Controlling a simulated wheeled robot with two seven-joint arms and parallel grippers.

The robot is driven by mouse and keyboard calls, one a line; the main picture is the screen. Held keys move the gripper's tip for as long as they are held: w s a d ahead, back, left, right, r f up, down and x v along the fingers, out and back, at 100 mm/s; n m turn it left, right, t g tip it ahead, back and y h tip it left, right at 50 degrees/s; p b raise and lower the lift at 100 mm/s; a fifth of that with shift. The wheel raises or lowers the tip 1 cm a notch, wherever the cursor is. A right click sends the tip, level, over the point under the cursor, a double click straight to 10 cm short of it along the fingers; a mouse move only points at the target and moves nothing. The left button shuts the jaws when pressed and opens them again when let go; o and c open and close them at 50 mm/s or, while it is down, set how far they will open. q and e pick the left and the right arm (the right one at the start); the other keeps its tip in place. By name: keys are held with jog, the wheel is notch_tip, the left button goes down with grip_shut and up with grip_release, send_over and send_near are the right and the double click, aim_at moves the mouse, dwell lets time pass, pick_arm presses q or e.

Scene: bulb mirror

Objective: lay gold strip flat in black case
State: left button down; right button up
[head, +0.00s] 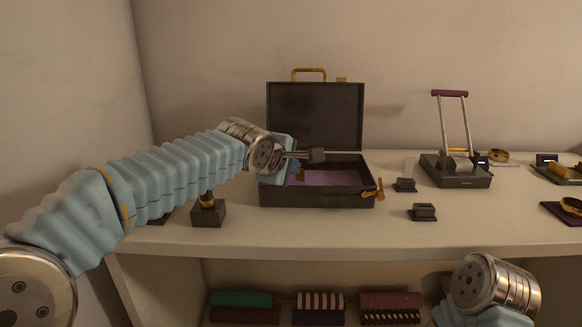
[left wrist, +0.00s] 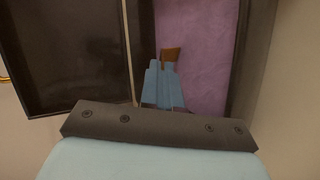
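The black case (head: 310,195) stands open on the shelf top, its dark lid (head: 315,115) upright behind it and a purple lining (head: 335,178) inside. It also shows in the left wrist view, with the lid (left wrist: 70,55) at left and the purple lining (left wrist: 205,60). My left gripper (head: 296,174) reaches into the case's left part. Its pale blue fingers (left wrist: 165,75) look closed together on the gold strip (left wrist: 171,56), whose short end sticks out past the tips over the lining. The rest of the strip is hidden. My right gripper is out of view; only its wrist shows.
Gold fittings (head: 373,189) stick out at the case's right front corner. Small dark blocks (head: 423,211) and a stand with a maroon-topped handle (head: 456,172) are to the right. A dark block (head: 208,213) stands under my left arm.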

pick_arm(q)
jog(key=c, duration=1.3)
grip_release()
jog(key=shift+r, duration=0.1)
jog(key=shift+r+p, duration=0.25)
jog(key=shift+p, duration=0.15)
jog(key=shift+r+p, duration=0.45)
jog(key=shift+p, duration=0.1)
jog(key=b+v, duration=0.1)
jog(key=v, duration=1)
jog(key=shift+s+a+b, duration=0.15)
jog(key=shift+s+b, duration=0.25)
jog(key=shift+s, duration=0.05)
